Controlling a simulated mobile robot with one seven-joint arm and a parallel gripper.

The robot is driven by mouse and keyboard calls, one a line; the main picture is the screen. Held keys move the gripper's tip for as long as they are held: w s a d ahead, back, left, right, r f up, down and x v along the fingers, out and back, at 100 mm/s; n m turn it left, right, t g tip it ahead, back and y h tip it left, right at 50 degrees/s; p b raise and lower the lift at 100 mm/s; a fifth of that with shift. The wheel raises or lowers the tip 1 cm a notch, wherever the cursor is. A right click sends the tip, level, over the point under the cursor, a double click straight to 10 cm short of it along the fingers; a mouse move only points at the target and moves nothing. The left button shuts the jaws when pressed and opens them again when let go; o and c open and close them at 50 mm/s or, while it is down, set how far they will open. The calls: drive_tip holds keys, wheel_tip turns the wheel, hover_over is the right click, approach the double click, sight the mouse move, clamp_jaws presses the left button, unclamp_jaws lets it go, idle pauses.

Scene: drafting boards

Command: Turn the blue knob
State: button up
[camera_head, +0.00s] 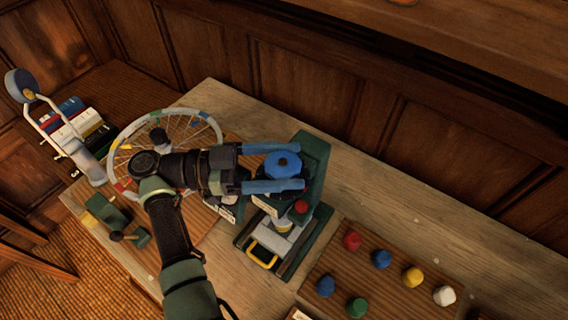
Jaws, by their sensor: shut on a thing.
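The blue knob (283,162) is a lobed disc on top of a dark green machine (314,152) near the back edge of the table. My gripper (286,168) reaches in from the left with its two blue fingers, one on the far side and one on the near side of the knob. It is shut on the blue knob. Part of the knob's base is hidden by the near finger.
A red knob (301,207) and a yellow handle (262,253) are on the machine's near side. A board (336,260) with several coloured knobs lies to the right. A spoked wheel (123,146) stands to the left. Bare table (370,205) shows right of the machine.

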idle(0.4)
drive_tip(key=o, duration=1.2)
drive_tip(key=shift+d, duration=0.1)
drive_tip(key=shift+o, duration=0.2)
drive_tip(key=a+b, duration=0.3)
drive_tip(key=a, duration=0.2)
drive_tip(key=a+b, duration=0.2)
drive_tip(key=a, duration=0.3)
drive_tip(key=shift+s+a+f+b, duration=0.2)
drive_tip(key=shift+a+b, duration=0.05)
drive_tip(key=shift+b, duration=0.15)
drive_tip(key=shift+a+r+b, duration=0.2)
drive_tip(key=shift+a+b, duration=0.65)
drive_tip(key=shift+a, duration=0.35)
